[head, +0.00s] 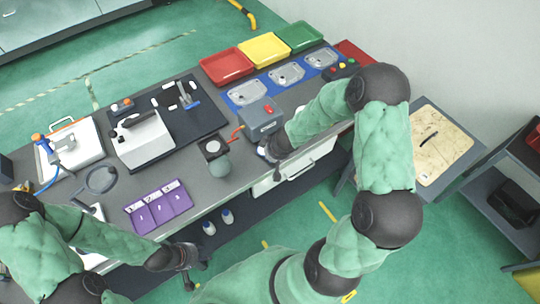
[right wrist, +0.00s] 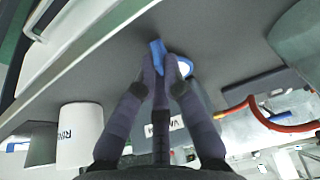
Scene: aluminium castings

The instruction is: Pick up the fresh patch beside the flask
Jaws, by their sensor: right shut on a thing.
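My right gripper (head: 268,154) is at the worktable's front edge, beside the grey box; in the right wrist view its fingertips (right wrist: 165,68) are closed on a small blue piece, likely the patch (right wrist: 157,52). A white disc with a blue rim (right wrist: 183,66) shows just behind the fingertips; I cannot tell whether it is part of the held piece. I cannot identify the flask for sure; a rounded grey-green object (head: 220,168) stands left of the gripper. My left gripper (head: 194,268) hangs empty in front of the table, fingers apart.
The grey box (head: 262,118) with a red hose is close to the right gripper. A white cup (right wrist: 80,132) with lettering shows in the wrist view. Purple numbered panels (head: 160,207), a black mat (head: 190,108) and red, yellow and green trays (head: 264,49) occupy the table.

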